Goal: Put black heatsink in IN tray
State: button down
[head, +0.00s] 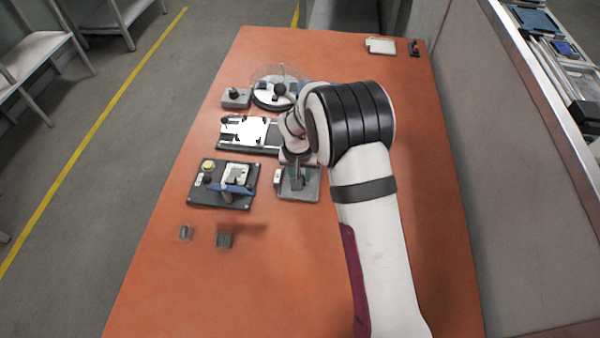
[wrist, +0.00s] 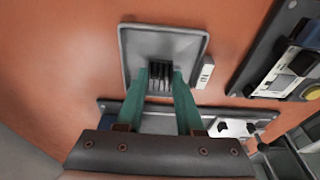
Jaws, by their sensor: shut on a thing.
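The black finned heatsink (wrist: 160,70) is between the two green fingertips of my gripper (wrist: 160,80), which is shut on it. In the wrist view it is over the middle of a shallow grey tray (wrist: 190,46). A small white label (wrist: 206,73) with unreadable marks stands beside the tray. In the head view the tray (head: 313,192) lies just below my gripper (head: 297,172), and the label (head: 278,175) is at its left. I cannot tell whether the heatsink touches the tray floor.
Two small grey finned blocks, one (head: 186,233) and another (head: 225,240), lie at the front left. A dark fixture board (head: 205,198) is left of the tray. A plate with a white panel (head: 245,130) and a round dial device (head: 272,97) are behind.

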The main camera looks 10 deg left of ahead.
jog(key=shift+f, duration=0.15)
jog(key=shift+f, duration=0.1)
jog(key=c, duration=0.5)
grip_release()
jog(key=shift+c, duration=0.2)
notch_tip(320, 180, up, 12)
jog(key=s, duration=0.2)
jog(key=s+d+r+m, duration=0.2)
jog(key=s+d+r, duration=0.5)
jog(key=s+d, duration=0.15)
jog(key=s+d+m+g+y, duration=0.1)
jog(key=s+d, duration=0.1)
jog(key=s, duration=0.9)
jog(key=s+d+r+m+g, duration=0.1)
jog(key=s+d+m, duration=0.1)
jog(key=s, duration=0.9)
jog(key=shift+d+r+m+y, duration=0.2)
jog(key=shift+d+m+y, duration=0.1)
jog(key=shift+y, duration=0.1)
